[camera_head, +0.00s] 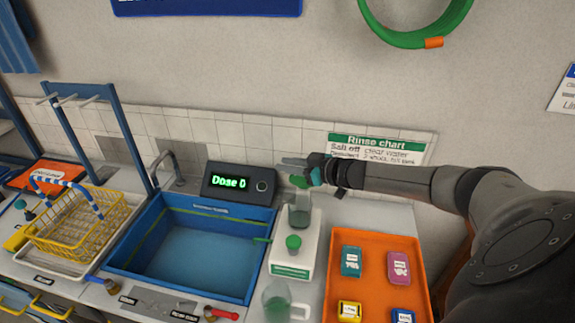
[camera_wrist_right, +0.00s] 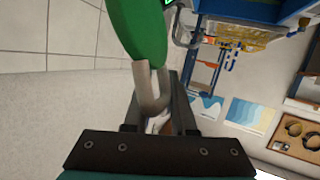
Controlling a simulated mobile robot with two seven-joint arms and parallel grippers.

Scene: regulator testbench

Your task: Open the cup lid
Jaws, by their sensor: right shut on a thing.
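The green lid (camera_head: 299,181) is in the air just above a grey see-through cup (camera_head: 299,213), which stands upright on a white device. In the right wrist view the lid (camera_wrist_right: 138,30) shows as a green disc with a grey loop handle (camera_wrist_right: 152,88). My right gripper (camera_head: 306,170) reaches in from the right and is shut on that loop, between its dark fingers (camera_wrist_right: 155,105). The lid looks apart from the cup's rim, but the gripper hides part of it. My left gripper is not in view.
A white device (camera_head: 288,262) with a green knob (camera_head: 293,242) bears the cup. A clear mug (camera_head: 277,300) stands in front. An orange tray (camera_head: 378,245) with several packs lies right. A blue sink (camera_head: 190,250), a yellow basket (camera_head: 75,228) and a dose display (camera_head: 238,184) are left and behind.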

